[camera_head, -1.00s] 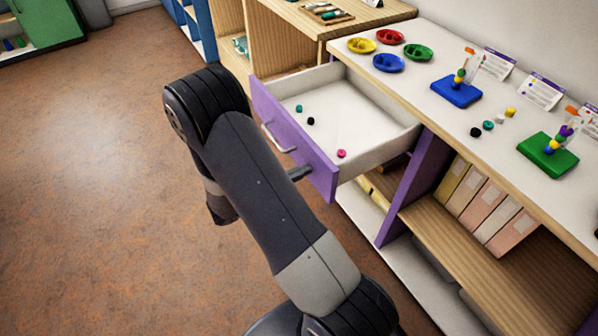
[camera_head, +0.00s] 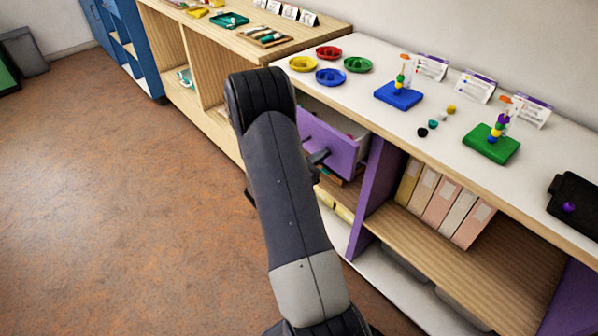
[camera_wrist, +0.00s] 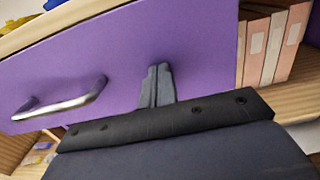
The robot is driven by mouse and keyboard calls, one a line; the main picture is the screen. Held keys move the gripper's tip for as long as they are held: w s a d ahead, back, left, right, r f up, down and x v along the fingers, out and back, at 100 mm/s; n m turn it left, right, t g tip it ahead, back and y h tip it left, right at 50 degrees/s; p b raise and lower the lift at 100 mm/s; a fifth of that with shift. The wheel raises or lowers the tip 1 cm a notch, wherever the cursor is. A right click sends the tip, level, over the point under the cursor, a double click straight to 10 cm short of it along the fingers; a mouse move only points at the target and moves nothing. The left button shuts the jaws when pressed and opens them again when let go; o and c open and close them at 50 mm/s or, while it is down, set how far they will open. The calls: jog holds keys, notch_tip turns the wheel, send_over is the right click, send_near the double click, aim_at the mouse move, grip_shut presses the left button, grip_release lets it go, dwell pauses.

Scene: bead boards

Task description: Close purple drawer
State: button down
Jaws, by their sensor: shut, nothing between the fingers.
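The purple drawer (camera_head: 338,146) is in the white-topped unit, partly behind my arm in the head view. In the head view the gripper (camera_head: 319,157) shows at the lower part of the drawer front.
The white top (camera_head: 452,129) holds coloured dishes, a blue bead board (camera_head: 398,96), a green bead board (camera_head: 490,145), loose beads and cards. Books (camera_head: 442,205) stand on the shelf right of the drawer. A purple divider (camera_head: 375,195) is beside it. The floor (camera_head: 120,200) at left is clear.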

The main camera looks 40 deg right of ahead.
jog(key=d+b, duration=0.1)
jog(key=d, duration=0.7)
jog(key=shift+w, duration=0.15)
jog(key=shift+d+r+b, duration=0.1)
jog(key=shift+d+b, duration=0.05)
jog(key=shift+b, duration=0.15)
jog(key=shift+d+r, duration=0.1)
jog(key=shift+r, duration=0.05)
jog(key=shift+w+a, duration=0.1)
jog(key=shift+a, duration=0.35)
jog(key=a, duration=1.3)
jog(key=shift+s+a+f, duration=0.25)
jog(key=shift+s+a, duration=0.05)
jog(key=shift+s, duration=0.05)
jog(key=d, duration=1.4)
jog(key=shift+w, duration=0.25)
